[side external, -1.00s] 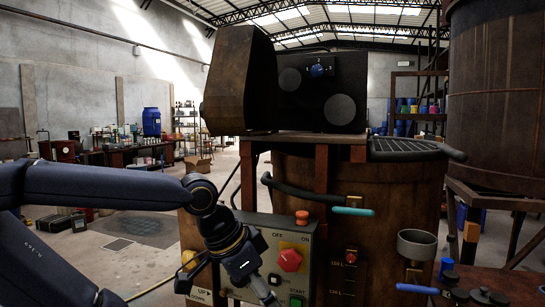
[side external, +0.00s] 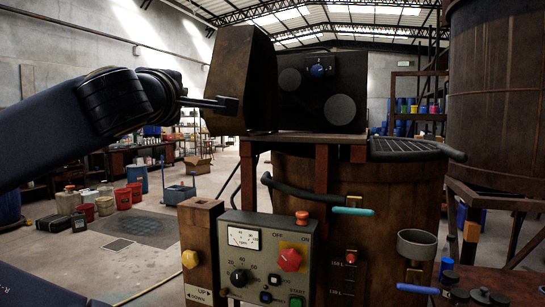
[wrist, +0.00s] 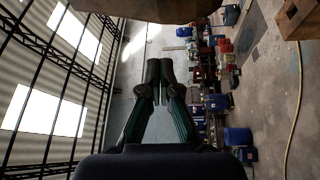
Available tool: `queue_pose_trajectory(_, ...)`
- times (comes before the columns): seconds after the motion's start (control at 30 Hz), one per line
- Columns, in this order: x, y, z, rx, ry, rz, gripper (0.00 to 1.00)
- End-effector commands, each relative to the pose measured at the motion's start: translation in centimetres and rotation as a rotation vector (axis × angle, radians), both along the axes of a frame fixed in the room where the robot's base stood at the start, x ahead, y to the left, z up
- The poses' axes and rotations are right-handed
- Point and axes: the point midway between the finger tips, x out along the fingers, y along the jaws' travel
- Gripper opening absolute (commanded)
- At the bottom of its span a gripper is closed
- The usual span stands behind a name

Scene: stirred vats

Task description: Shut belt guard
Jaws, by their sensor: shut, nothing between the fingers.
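The belt guard (side external: 243,75) is a brown, box-like cover at the top centre of the side external view. It stands swung open at the left of a black plate (side external: 325,85) with two grey discs, which are uncovered. My gripper (side external: 222,104) reaches in from the left at the guard's lower left side, pointing right. Its tips overlap the guard's edge in the picture; whether they touch it I cannot tell. In the wrist view my gripper (wrist: 160,68) has its fingers close together with nothing between them.
A control panel (side external: 265,260) with a red knob and buttons stands below the guard. A rusty vat (side external: 400,210) with a teal-ended handle (side external: 353,211) and a grey cup (side external: 417,242) is at the right.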

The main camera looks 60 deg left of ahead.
Motion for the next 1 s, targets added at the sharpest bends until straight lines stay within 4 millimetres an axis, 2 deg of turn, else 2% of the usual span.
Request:
queue_pose_trajectory(0.03,-1.3,-0.6,-0.9,-0.065,-0.011,0.019,0.0)
queue_pose_trajectory(0.1,-2.5,-1.6,-1.9,-0.132,-0.022,0.026,0.0)
queue_pose_trajectory(0.2,-3.3,-3.0,-1.6,-0.135,-0.057,0.005,0.0)
queue_pose_trajectory(0.23,-3.3,-2.9,-1.6,-0.131,-0.06,0.009,0.0)
queue_pose_trajectory(0.37,-2.9,-1.5,-1.6,-0.133,-0.059,0.014,0.0)
queue_pose_trajectory(0.7,-0.5,5.1,-1.6,-0.133,-0.056,0.014,0.0)
queue_pose_trajectory(0.8,0.3,6.6,-1.6,-0.13,-0.055,0.013,0.0)
queue_pose_trajectory(1.0,2.4,4.6,-1.6,-0.129,-0.057,0.013,0.0)
